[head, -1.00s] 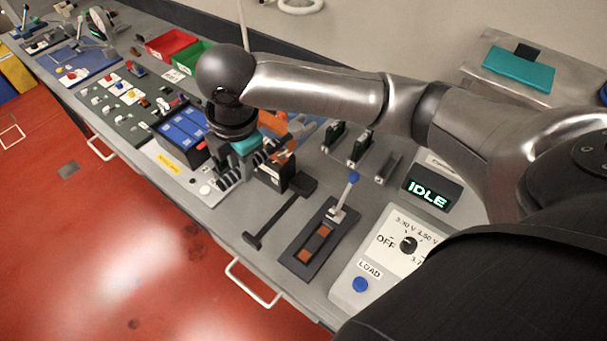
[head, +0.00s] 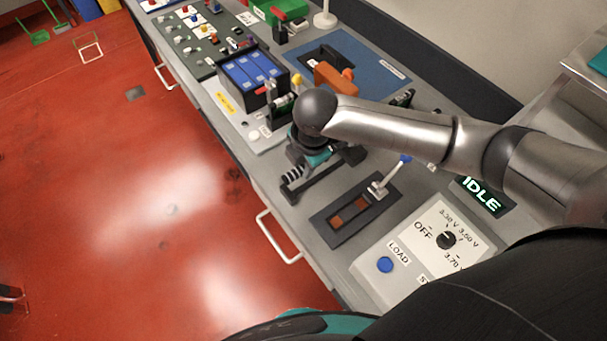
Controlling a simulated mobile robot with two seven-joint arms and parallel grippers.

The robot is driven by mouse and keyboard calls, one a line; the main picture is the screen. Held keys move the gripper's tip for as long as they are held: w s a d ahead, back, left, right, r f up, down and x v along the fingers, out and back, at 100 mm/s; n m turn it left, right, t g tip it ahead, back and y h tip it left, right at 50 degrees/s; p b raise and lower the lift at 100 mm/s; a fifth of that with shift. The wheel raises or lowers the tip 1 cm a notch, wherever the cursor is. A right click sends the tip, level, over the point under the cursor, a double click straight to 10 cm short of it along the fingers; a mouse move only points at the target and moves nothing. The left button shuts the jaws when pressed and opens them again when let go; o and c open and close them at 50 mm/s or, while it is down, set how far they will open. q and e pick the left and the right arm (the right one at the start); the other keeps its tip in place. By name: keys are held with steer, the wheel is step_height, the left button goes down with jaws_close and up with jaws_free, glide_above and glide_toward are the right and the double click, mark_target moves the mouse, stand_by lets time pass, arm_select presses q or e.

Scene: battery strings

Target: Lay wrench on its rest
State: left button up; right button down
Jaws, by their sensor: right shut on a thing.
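My right gripper (head: 296,173) points down over the bench, just at the left side of a dark bar-shaped rest (head: 322,178) with a crosspiece at each end. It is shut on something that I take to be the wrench. My wrist and the fingers hide most of that thing, so its outline cannot be made out. The striped fingers overlap the rest in the head view. Whether the wrench touches the rest cannot be told. My left gripper is not in view.
A lever switch on a dark plate (head: 336,232) stands right of the rest. A battery box (head: 270,92) and an orange tool (head: 333,76) lie farther back. The bench's front edge is close.

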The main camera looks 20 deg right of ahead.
steer(key=shift+s+b+x, duration=0.15)
steer(key=shift+s+x, duration=0.05)
steer(key=shift+x, duration=0.85)
steer(key=shift+s+b+x, duration=0.15)
steer(key=shift+s+x, duration=0.1)
steer(key=shift+x, duration=0.75)
steer(key=shift+d+f, duration=0.1)
steer(key=shift+f, duration=0.05)
steer(key=shift+f, duration=0.15)
steer(key=c, duration=0.7)
jaws_free()
steer(key=shift+o, duration=0.2)
steer(key=shift+r, duration=0.55)
steer(key=p+v, duration=0.2)
steer(key=v, duration=0.9)
steer(key=shift+s+r, duration=0.1)
steer(key=shift+r, duration=0.05)
